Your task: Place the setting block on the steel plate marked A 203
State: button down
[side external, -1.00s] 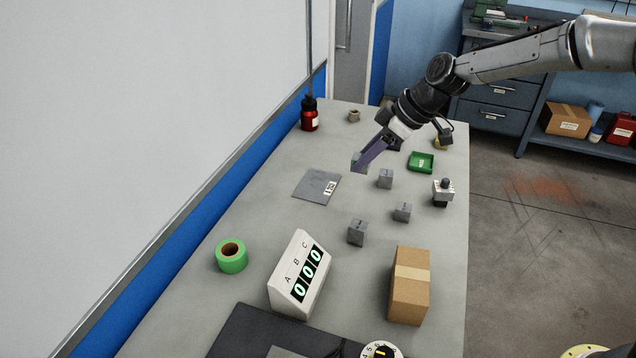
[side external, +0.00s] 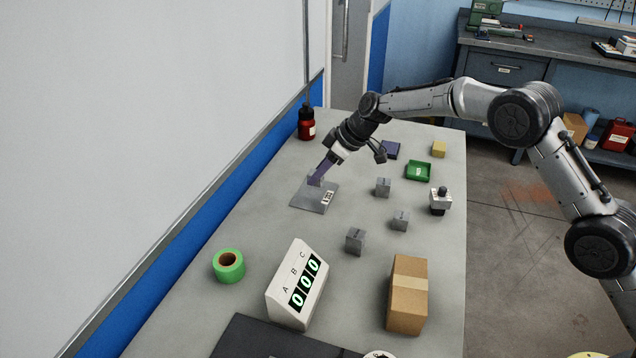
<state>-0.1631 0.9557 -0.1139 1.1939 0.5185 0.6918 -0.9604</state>
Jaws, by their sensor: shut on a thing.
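The steel plate (side external: 308,202) lies flat on the left side of the bench with a small label (side external: 327,198) at its right; the marking is too small to read. My gripper (side external: 317,177) reaches down over the plate's far part, its purple fingers shut on a small grey block (side external: 314,182). The fingers partly hide the block, and I cannot tell whether it touches the plate. Other grey blocks stand on the bench to the right: one (side external: 383,187), a second (side external: 401,220) and a third (side external: 355,241).
A green tray (side external: 418,172), a dark blue item (side external: 390,149) and a yellow block (side external: 439,149) lie farther back. A grey device with a black knob (side external: 441,200) stands right.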

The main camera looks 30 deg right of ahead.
aim_at(319, 182)
jog(key=shift+w+a+f, duration=0.1)
jog(key=shift+w+f, duration=0.15)
jog(key=shift+f, duration=1.5)
jog(key=shift+f, duration=0.1)
jog(key=c, duration=0.5)
grip_release()
jog(key=shift+f, duration=0.1)
jog(key=shift+s+r, duration=0.1)
jog(key=shift+r, duration=0.2)
jog(key=v, duration=1.1)
jog(key=shift+s+d+r, duration=0.15)
jog(key=shift+d+r, duration=0.1)
jog(key=shift+d, duration=0.05)
